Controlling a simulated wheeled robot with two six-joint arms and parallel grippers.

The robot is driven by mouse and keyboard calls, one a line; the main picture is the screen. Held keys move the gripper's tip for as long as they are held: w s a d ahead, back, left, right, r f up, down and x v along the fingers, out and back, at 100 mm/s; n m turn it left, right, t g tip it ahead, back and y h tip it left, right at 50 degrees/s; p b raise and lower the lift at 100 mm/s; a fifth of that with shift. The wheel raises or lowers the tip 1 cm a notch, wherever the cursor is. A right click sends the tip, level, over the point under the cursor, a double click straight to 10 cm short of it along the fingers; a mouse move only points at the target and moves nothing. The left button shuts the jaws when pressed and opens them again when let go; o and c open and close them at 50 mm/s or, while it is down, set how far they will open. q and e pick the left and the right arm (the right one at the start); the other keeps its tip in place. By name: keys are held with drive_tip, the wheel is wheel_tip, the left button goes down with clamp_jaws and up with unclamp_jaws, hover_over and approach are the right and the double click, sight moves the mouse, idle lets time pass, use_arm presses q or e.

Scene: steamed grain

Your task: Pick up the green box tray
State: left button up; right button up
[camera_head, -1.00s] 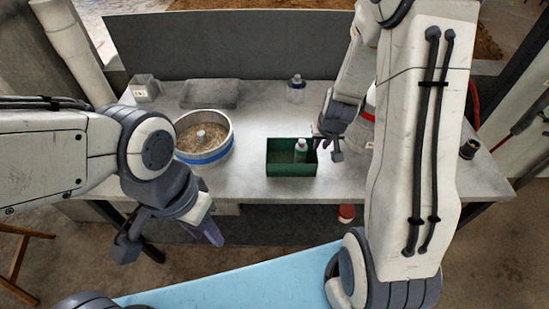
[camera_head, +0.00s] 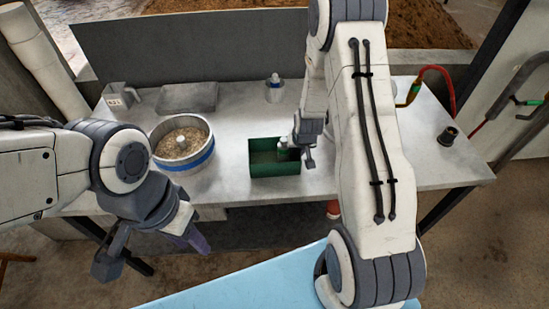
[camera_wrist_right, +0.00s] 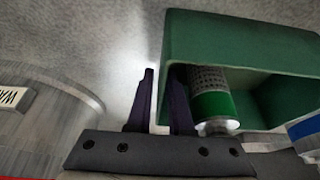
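The green box tray (camera_head: 258,170) sits near the front edge of the grey table in the head view. A small bottle or can with a green label (camera_wrist_right: 210,98) is in it. My right gripper (camera_head: 303,158) is at the tray's right end. In the right wrist view the tray (camera_wrist_right: 230,45) fills the upper right. The fingers of my right gripper (camera_wrist_right: 160,78) are apart, one outside the tray's end wall and one on its inner side; contact cannot be told. My left gripper (camera_head: 150,248) is open and empty in front of the table, at the lower left.
A round steel pot of grain (camera_head: 187,165) stands left of the tray on the table (camera_head: 236,114). A grey flat tray (camera_head: 188,97) and a white-capped bottle (camera_head: 274,91) are behind. A dark cup (camera_head: 448,135) stands at the right.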

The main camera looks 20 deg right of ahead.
drive_tip(key=shift+f, duration=0.15)
idle(0.3)
clamp_jaws()
idle(1.2)
